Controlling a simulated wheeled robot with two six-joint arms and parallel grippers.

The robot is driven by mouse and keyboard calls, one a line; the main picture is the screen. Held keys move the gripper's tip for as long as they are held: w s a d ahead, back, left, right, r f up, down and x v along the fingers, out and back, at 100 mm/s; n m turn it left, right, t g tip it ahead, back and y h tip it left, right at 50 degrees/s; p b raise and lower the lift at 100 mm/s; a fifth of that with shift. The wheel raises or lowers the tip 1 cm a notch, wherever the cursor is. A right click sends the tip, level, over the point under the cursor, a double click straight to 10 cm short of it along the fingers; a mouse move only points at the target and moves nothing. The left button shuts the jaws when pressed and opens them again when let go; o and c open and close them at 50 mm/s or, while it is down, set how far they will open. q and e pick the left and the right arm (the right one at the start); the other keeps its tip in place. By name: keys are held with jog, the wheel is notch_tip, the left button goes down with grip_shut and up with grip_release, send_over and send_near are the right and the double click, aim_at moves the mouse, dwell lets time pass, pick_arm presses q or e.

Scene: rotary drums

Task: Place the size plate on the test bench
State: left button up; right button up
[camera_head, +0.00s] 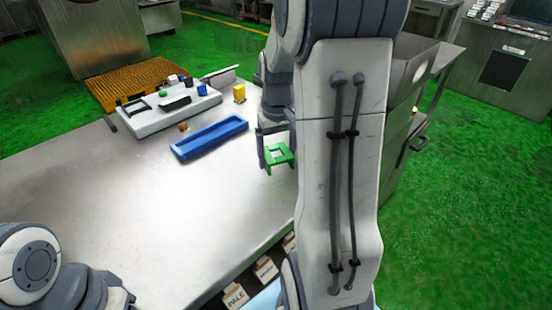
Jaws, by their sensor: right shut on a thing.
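My right gripper (272,145) is partly hidden behind my own right arm. Its dark fingers are shut on a green square frame (280,157), which seems to be the size plate. The frame has an open middle and is over the right part of the metal table (150,220); I cannot tell whether it touches the top. A pale raised board (142,128) with several small parts stands at the table's far left; I cannot tell whether this board or the table is the test bench. My left gripper is out of view; only part of that arm shows at lower left.
A blue tray (209,138) lies between the board and my right gripper. A yellow block (239,93) stands behind it, and a small orange-brown part (183,126) lies near the board. The table's front middle is clear. Labelled boxes (266,268) sit below its right edge.

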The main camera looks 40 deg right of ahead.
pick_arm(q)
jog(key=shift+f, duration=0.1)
pick_arm(e)
jog(key=shift+f, duration=0.55)
